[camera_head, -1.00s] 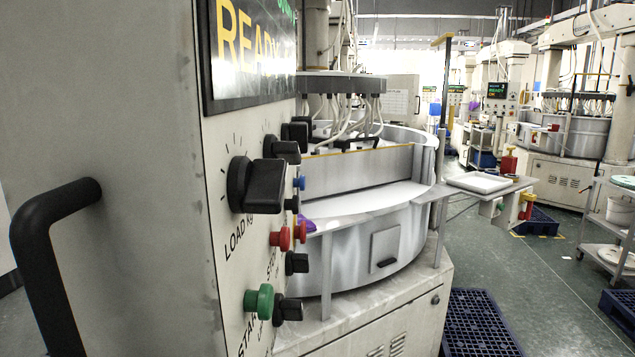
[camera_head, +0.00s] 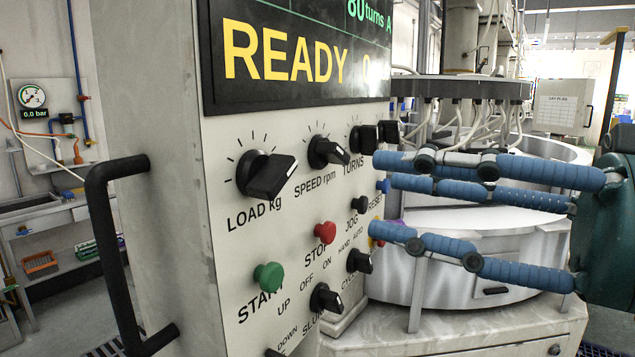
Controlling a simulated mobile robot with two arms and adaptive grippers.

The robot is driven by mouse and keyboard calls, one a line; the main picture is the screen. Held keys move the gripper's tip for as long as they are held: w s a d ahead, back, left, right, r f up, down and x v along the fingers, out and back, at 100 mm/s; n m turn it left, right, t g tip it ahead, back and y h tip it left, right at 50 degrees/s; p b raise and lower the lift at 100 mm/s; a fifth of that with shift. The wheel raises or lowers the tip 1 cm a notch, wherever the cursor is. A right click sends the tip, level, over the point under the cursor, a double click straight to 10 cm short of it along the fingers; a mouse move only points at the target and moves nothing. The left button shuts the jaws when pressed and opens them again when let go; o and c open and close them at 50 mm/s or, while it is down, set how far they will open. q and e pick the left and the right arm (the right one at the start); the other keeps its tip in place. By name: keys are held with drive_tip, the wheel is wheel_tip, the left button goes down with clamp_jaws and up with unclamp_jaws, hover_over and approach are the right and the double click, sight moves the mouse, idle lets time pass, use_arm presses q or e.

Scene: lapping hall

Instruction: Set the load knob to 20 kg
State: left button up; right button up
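The load knob (camera_head: 268,175) is a black bar-shaped knob at the upper left of the control panel, above the words LOAD kg. Tick marks ring it, but no numbers can be read at them, so its setting is unclear. My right gripper (camera_head: 384,199) comes in from the right with blue, black-jointed fingers pointing left. Its fingers are spread apart and hold nothing. The fingertips appear near the panel's right edge, right of the load knob and apart from it. My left gripper is not in view.
The panel also carries the speed knob (camera_head: 328,152), the turns knob (camera_head: 363,139), a red stop button (camera_head: 325,232) and a green start button (camera_head: 269,276). The display (camera_head: 300,55) reads READY. A black handle (camera_head: 103,240) juts out at the left.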

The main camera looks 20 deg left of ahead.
sight(288, 181)
drive_tip(key=x, duration=0.7)
drive_tip(key=s+x, duration=0.1)
drive_tip(key=x, duration=0.3)
drive_tip(key=shift+a+f, duration=0.2)
drive_tip(key=shift+a, duration=0.15)
drive_tip(key=shift+d, duration=0.1)
clamp_jaws()
